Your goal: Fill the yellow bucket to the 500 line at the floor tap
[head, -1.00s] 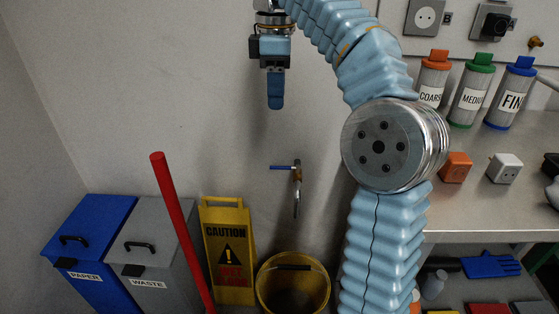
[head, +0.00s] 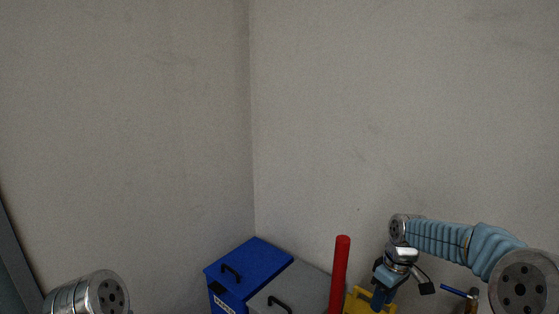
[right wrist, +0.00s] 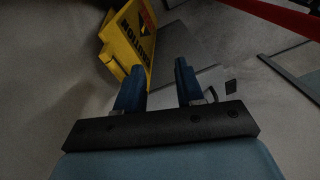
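The floor tap shows at the lower right of the head view, with its blue lever (head: 453,291) and part of its brass body. The yellow bucket is in neither current view. My right gripper (head: 379,298) hangs fingers down just left of the tap lever in the head picture, over the yellow sign. In the right wrist view my right gripper (right wrist: 156,78) has its two blue fingers apart, with nothing between them. My left gripper is out of view; only a joint of my left arm shows at the lower left.
A yellow caution sign (right wrist: 130,42) stands ahead of the right fingers. A blue paper bin (head: 250,265) and a grey waste bin (head: 305,285) stand in the corner. A red pole (head: 340,270) rises beside them. Bare walls fill the upper head view.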

